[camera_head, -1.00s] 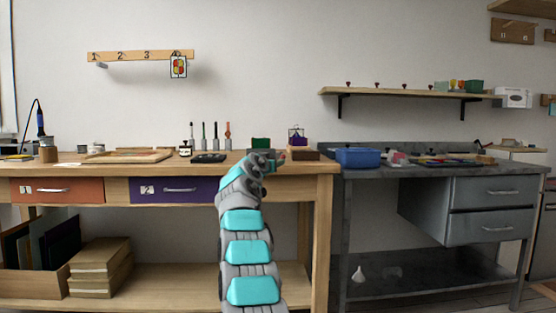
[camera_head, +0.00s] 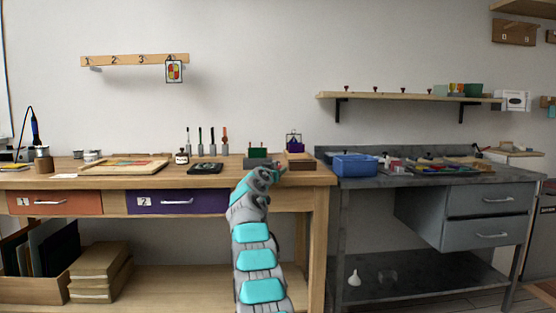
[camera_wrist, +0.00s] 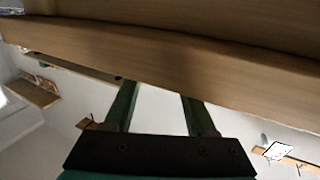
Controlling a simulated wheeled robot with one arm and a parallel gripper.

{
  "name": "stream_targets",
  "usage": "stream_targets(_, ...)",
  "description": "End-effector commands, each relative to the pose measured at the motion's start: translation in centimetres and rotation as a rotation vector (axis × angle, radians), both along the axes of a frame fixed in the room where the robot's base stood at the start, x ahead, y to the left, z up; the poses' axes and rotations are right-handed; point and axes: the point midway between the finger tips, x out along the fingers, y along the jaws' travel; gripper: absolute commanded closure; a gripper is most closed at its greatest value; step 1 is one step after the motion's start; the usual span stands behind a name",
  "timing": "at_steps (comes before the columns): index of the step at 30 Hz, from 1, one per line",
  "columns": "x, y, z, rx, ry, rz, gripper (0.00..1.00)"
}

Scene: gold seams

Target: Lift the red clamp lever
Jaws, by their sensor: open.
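I cannot make out a red clamp lever with certainty. A small dark, reddish lever-like shape (camera_head: 477,149) stands at the right end of the grey bench, too small to identify. My gripper (camera_head: 278,168) is at the right part of the wooden bench's front, far left of that shape. In the wrist view my gripper (camera_wrist: 158,92) shows two green fingers, apart, with only pale wall between them. A wooden beam or edge crosses just beyond the fingertips.
A blue bin (camera_head: 355,164) and a colourful tray (camera_head: 455,166) sit on the grey bench (camera_head: 400,181). A wall shelf (camera_head: 410,96) hangs above.

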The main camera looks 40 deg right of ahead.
Motion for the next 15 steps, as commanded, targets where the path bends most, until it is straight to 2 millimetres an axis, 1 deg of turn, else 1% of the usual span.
stream_targets(1, 0.2, -0.4, 0.6, 0.000, 0.002, -0.002, 0.44)
stream_targets(9, 0.9, -1.3, 0.2, 0.000, 0.001, 0.000, 0.44)
stream_targets(15, 1.0, -1.5, 0.0, -0.001, -0.001, 0.000, 0.44)
